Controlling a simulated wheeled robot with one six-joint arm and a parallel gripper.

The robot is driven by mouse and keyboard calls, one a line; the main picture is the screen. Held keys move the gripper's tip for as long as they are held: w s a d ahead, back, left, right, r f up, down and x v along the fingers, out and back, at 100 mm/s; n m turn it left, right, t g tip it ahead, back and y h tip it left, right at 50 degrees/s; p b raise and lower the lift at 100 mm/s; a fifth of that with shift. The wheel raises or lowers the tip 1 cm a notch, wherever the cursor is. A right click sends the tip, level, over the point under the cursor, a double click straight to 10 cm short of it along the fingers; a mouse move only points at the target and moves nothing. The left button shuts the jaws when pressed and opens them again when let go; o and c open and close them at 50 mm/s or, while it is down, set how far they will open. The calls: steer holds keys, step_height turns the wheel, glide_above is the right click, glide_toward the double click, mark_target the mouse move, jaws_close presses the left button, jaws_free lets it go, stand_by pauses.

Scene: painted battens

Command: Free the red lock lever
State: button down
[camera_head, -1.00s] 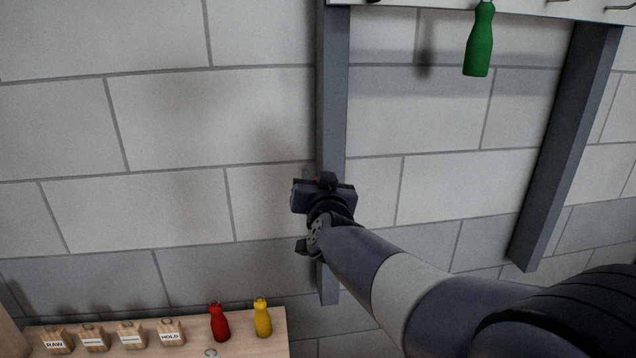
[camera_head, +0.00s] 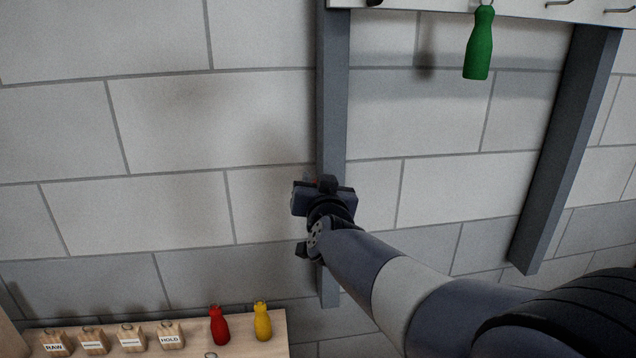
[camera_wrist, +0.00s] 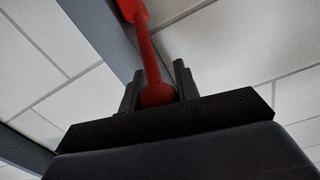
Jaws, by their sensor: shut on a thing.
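The red lock lever (camera_wrist: 147,50) shows in the wrist view. A wider red piece is at its top, a thin shaft runs down from it, and its rounded lower end is between the two dark fingers of my gripper (camera_wrist: 158,72). The gripper is shut on that rounded end. In the head view my gripper (camera_head: 326,188) is at the left grey upright batten (camera_head: 333,110) and hides nearly all of the lever. How the lever is fixed behind the gripper cannot be seen.
A white board (camera_head: 520,8) with hooks spans the top right, with a green bottle-shaped piece (camera_head: 479,45) hanging from it. A second grey batten (camera_head: 565,150) stands to the right. A wooden shelf (camera_head: 245,345) at lower left holds labelled blocks, a red bottle (camera_head: 219,326) and a yellow one (camera_head: 263,321).

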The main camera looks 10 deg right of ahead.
steer(key=c, duration=1.5)
jaws_free()
steer(key=shift+f, duration=0.15)
steer(key=o, duration=0.3)
steer(key=shift+w+a, duration=0.1)
steer(key=shift+w, duration=0.15)
steer(key=shift+o, duration=0.6)
steer(key=shift+s, duration=0.1)
steer(key=s, duration=1.2)
steer(key=shift+a, duration=0.1)
